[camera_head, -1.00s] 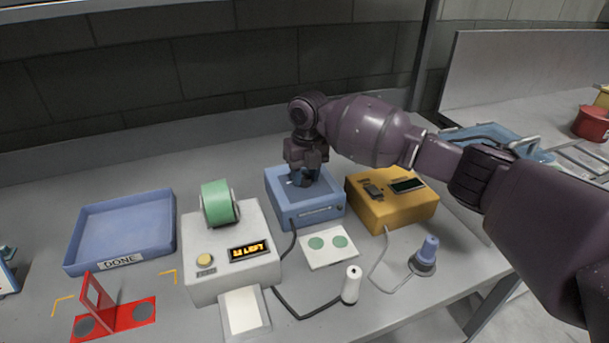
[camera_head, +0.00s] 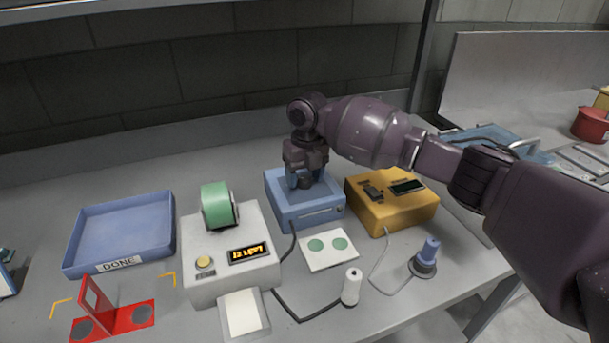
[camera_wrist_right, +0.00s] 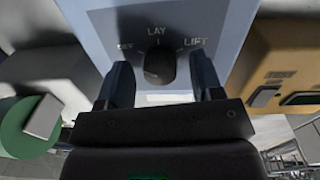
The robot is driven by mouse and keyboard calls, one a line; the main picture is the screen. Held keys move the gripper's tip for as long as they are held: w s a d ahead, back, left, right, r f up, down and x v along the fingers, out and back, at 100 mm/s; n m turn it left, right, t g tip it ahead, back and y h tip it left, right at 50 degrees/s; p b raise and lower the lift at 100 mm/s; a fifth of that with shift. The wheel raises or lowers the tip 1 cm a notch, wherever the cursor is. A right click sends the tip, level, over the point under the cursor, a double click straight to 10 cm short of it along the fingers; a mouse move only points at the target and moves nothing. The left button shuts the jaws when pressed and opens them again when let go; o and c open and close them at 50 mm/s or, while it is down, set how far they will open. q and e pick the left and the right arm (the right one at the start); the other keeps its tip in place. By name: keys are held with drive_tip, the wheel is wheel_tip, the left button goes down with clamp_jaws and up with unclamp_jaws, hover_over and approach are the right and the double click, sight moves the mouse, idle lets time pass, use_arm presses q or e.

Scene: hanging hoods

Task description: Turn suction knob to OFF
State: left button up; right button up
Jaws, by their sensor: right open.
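The suction knob (camera_wrist_right: 159,66) is a small dark round knob on the blue box (camera_head: 326,215). In the right wrist view, marks reading OFF, LAY and LIFT are printed around it, with OFF at the left, LAY in the middle and LIFT at the right. My right gripper (camera_head: 304,184) is above the blue box, pointing down. In the wrist view its two fingers (camera_wrist_right: 161,82) stand open, one on each side of the knob, with visible gaps. I cannot tell exactly where the knob points. My left gripper is not in view.
A yellow box (camera_head: 405,211) with a TEST switch stands right of the blue box. A white label printer (camera_head: 210,285) with a green roll (camera_head: 218,205) stands left. A blue DONE tray (camera_head: 120,225), red fixture (camera_head: 112,318), white handle (camera_head: 351,287) and blue-capped piece (camera_head: 428,255) are nearby.

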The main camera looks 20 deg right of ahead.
sight(307, 177)
wheel_tip(307, 177, up, 11)
drive_tip(key=p, duration=0.1)
drive_tip(key=shift+d, duration=0.3)
drive_tip(key=shift+f, duration=0.15)
idle(0.5)
